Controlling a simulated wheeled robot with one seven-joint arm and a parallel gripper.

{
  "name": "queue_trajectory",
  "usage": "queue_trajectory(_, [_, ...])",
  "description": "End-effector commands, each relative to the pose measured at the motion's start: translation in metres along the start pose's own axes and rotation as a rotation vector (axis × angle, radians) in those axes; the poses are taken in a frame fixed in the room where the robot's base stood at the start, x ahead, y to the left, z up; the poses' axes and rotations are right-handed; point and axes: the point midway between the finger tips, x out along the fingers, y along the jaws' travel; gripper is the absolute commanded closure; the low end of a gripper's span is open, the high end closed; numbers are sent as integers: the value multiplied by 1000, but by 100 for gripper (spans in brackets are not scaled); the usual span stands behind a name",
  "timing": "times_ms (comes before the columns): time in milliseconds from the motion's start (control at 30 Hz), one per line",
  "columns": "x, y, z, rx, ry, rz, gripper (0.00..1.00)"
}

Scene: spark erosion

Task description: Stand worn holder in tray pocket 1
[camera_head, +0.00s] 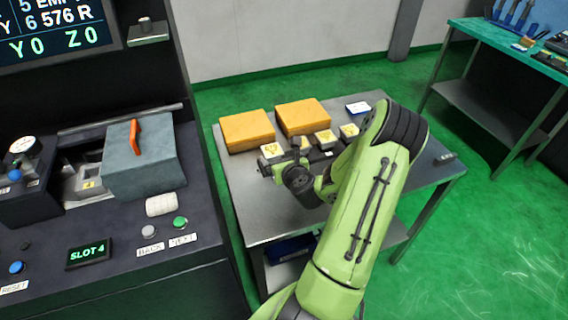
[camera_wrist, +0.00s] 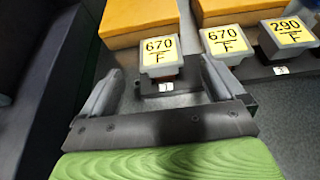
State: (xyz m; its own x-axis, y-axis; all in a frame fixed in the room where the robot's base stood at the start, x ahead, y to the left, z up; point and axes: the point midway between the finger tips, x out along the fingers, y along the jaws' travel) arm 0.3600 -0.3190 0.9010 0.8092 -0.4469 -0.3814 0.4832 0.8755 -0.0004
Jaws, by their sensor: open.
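A grey holder with a yellow 670 label (camera_wrist: 163,57) stands upright in front of an orange box, at the pocket marked 1 (camera_wrist: 166,87). It also shows in the head view (camera_head: 272,150). Which one is worn cannot be told.
Two orange boxes (camera_head: 247,130) (camera_head: 302,116) stand behind the row on the metal table (camera_head: 265,222). Another yellow-topped block (camera_head: 349,130) and a white-and-blue item (camera_head: 358,108) lie further right. The machine (camera_head: 140,158) with a SLOT 4 display stands at left.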

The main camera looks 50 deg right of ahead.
Motion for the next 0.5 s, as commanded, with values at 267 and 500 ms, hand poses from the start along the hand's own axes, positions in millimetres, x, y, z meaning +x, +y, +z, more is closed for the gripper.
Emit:
queue_trajectory(267, [-45,0,-4,12,14,2,4])
queue_trajectory(500, [-55,0,0,0,-1,1,4])
